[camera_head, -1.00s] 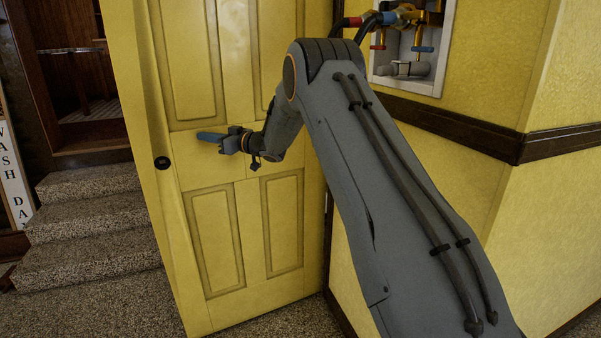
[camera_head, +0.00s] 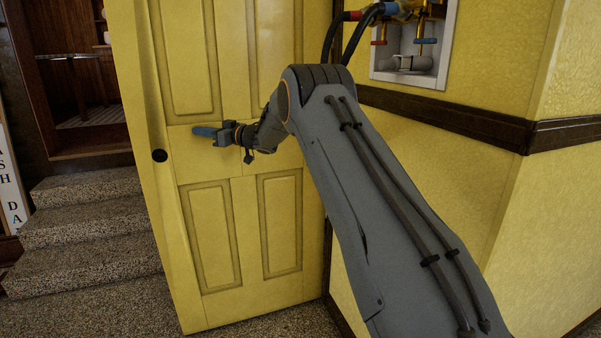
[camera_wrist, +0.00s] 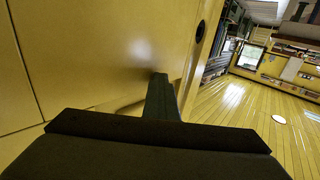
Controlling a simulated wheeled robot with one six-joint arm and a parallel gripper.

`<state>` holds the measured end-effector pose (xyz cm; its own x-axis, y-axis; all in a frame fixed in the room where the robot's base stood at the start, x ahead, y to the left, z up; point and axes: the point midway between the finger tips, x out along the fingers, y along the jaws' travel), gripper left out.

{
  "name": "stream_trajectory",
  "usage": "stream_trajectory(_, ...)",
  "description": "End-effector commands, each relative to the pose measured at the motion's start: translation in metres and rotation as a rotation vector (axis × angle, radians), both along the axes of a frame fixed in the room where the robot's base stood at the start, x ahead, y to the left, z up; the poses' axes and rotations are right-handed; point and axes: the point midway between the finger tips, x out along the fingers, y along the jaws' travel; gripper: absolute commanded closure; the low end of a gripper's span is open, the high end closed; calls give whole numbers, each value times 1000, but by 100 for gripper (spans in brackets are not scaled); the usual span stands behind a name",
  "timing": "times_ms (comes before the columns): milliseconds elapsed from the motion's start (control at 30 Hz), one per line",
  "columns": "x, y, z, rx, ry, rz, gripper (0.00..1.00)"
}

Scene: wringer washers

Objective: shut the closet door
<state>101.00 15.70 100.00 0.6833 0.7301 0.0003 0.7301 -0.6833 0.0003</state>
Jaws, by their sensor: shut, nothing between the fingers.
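The yellow panelled closet door (camera_head: 208,235) stands open in the head view, swung out from its hinge side by the yellow wall on the right. Its dark round knob hole (camera_head: 160,156) is near the left edge. My gripper (camera_head: 204,131) is shut and empty, in front of the door's middle rail, to the right of the hole. In the wrist view the shut fingers (camera_wrist: 160,98) lie close along the door face (camera_wrist: 100,50), with the hole (camera_wrist: 200,32) beyond them. I cannot tell whether they touch the door.
Speckled stone steps (camera_head: 85,225) rise on the left beside a dark wood opening. A recessed valve box (camera_head: 415,50) with hoses is on the right wall above a dark trim rail (camera_head: 450,120). Open wooden floor (camera_wrist: 255,115) shows in the wrist view.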

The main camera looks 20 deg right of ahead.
Motion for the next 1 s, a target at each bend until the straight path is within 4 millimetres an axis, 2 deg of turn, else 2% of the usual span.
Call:
stream_trajectory(233,22,1,-2,0,-1,0,100)
stream_trajectory(667,26,1,-1,-1,-1,0,100)
stream_trajectory(1000,58,0,-4,0,-3,1,100)
